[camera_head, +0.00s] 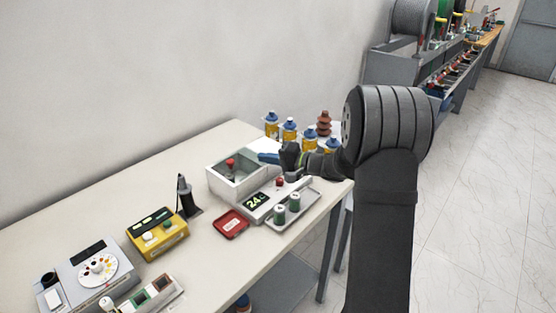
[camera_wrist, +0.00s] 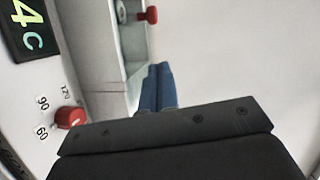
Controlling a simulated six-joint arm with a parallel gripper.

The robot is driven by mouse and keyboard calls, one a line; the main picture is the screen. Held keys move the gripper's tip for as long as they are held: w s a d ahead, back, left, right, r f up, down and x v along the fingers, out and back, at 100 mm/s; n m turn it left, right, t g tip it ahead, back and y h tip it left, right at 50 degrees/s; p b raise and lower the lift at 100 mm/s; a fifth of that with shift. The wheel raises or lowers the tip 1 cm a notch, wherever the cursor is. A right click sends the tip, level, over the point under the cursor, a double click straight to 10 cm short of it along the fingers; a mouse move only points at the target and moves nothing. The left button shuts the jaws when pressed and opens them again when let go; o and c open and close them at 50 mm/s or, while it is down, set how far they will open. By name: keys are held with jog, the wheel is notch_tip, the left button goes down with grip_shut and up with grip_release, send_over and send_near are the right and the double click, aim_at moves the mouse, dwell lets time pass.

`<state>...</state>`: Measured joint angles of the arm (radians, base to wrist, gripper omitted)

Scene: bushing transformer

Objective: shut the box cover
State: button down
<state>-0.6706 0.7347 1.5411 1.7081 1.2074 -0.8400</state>
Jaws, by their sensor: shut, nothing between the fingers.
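The white box (camera_head: 222,187) stands near the right end of the table with its top open. A red-topped part (camera_head: 230,164) shows inside it, and a red knob inside also shows in the wrist view (camera_wrist: 151,14). I cannot clearly make out the cover as a separate panel. My gripper (camera_head: 262,156) reaches in from the right, with its blue fingertips over the box's right rear side. In the wrist view the blue fingers (camera_wrist: 157,78) are shut together and empty, beside the grey box wall. I cannot tell whether they touch it.
A display unit (camera_head: 256,201) with a red knob (camera_wrist: 70,117) adjoins the box's front. A black stand (camera_head: 187,200) and yellow meter (camera_head: 157,238) are left.

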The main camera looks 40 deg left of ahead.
aim_at(237, 174)
jog(key=x, duration=0.3)
jog(key=shift+s+a, duration=0.15)
jog(key=shift+a, duration=0.25)
jog(key=s, duration=0.1)
jog(key=s+a, duration=0.1)
jog(key=shift+s+a+f, duration=0.2)
jog(key=shift+s+f, duration=0.15)
jog(key=shift+s, duration=0.05)
jog(key=shift+s+a, duration=0.1)
jog(key=shift+s, duration=0.2)
jog(key=shift+s, duration=0.1)
jog(key=shift+s, duration=1.65)
